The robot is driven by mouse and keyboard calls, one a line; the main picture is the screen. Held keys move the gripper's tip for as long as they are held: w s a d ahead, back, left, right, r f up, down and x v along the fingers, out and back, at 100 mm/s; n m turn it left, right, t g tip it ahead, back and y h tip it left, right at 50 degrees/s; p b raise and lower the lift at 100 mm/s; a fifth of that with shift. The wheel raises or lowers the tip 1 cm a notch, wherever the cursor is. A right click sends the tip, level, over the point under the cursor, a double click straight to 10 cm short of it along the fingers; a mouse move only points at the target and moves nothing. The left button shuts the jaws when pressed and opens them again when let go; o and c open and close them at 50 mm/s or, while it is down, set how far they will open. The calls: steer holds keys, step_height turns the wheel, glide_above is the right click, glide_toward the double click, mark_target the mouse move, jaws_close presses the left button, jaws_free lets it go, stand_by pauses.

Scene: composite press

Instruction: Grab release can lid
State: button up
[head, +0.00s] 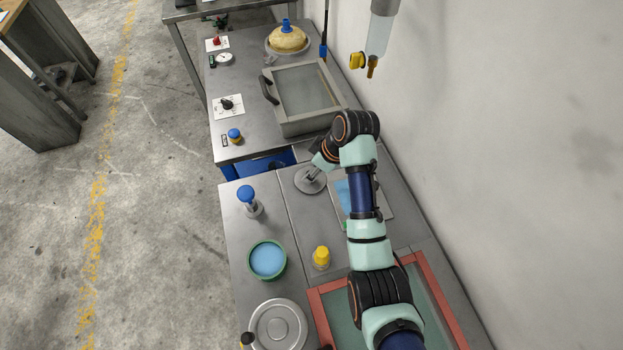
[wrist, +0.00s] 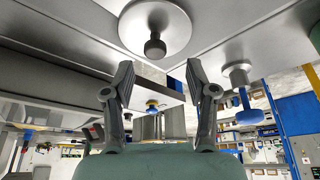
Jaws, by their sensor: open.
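A round grey metal lid (head: 304,186) lies flat on the steel bench in the head view, just below the end of my arm. The wrist view shows a round metal disc (wrist: 178,24) with a dark knob (wrist: 155,46) at the top. My gripper (wrist: 162,75) is open, its two fingers apart with nothing held between them. The knob lies beyond the fingertips, apart from them. In the head view the gripper is small and partly hidden by my wrist. A green-rimmed can (head: 267,260) of blue liquid stands open nearer the front of the bench.
A blue-topped tool (head: 247,198) stands left of the lid, and a yellow-capped item (head: 321,257) stands nearer. A larger round metal lid (head: 277,327) sits at the front. The grey press frame (head: 307,92) stands behind. A wall bounds the right side.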

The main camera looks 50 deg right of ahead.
mark_target(321, 181)
steer(key=x, duration=0.1)
steer(key=b+x, duration=0.1)
steer(key=x, duration=0.1)
steer(key=b+x, duration=0.1)
steer(key=shift+s+d+f, duration=0.2)
steer(key=shift+d+f, duration=0.1)
steer(key=shift+w+f, duration=0.25)
steer(key=shift+f, duration=0.05)
steer(key=shift+c, duration=0.3)
jaws_close()
